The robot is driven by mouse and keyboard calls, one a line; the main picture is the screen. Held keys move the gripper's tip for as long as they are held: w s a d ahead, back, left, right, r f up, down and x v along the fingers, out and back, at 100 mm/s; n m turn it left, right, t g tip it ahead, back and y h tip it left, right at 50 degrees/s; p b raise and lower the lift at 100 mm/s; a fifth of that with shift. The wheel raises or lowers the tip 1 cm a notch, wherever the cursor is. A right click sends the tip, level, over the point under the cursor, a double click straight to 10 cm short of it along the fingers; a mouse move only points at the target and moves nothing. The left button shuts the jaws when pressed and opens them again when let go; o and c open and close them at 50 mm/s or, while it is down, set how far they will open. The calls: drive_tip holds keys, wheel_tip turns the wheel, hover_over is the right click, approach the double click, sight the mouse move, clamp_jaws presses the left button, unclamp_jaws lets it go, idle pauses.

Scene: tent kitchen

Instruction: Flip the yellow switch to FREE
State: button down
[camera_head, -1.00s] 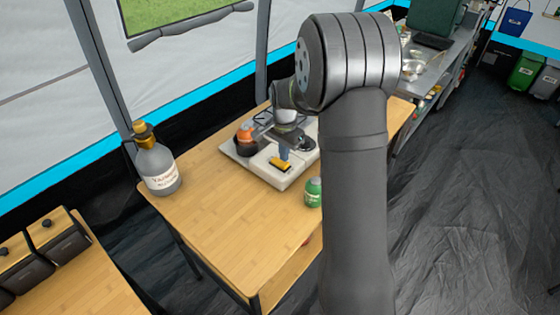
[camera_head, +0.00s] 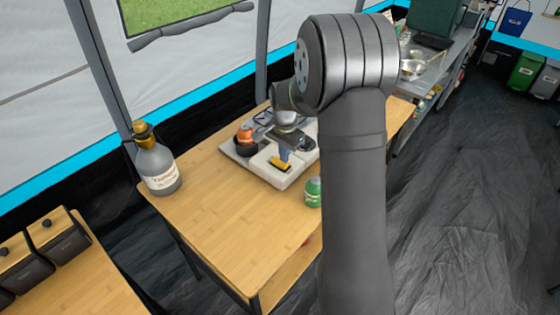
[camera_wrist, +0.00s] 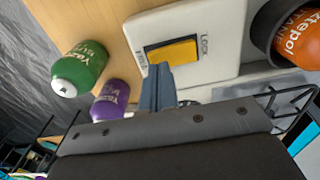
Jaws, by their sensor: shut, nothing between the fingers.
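The yellow switch (camera_head: 278,165) sits in a dark frame on the front of a pale stove unit (camera_head: 262,172). In the wrist view the yellow switch (camera_wrist: 178,50) shows close up, with a LOCK label at its right end and another label, hard to read, at its left end. My gripper (camera_wrist: 160,68) is shut and empty. Its fingertips are at the switch's lower edge, left of its middle; I cannot tell whether they touch it. In the head view my gripper (camera_head: 285,160) points down over the switch.
An orange-labelled item (camera_wrist: 297,38) sits in a dark pot (camera_wrist: 265,28) on the stove. A green bottle (camera_wrist: 82,65) and a purple bottle (camera_wrist: 112,98) are near the stove's edge. A large grey bottle (camera_head: 156,168) stands at the table's left. The front of the wooden table (camera_head: 235,225) is clear.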

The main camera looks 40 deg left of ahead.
drive_tip(key=shift+f, duration=0.75)
drive_tip(key=shift+r, duration=3.55)
wheel_tip(320, 180, down, 7)
drive_tip(key=shift+r, duration=0.1)
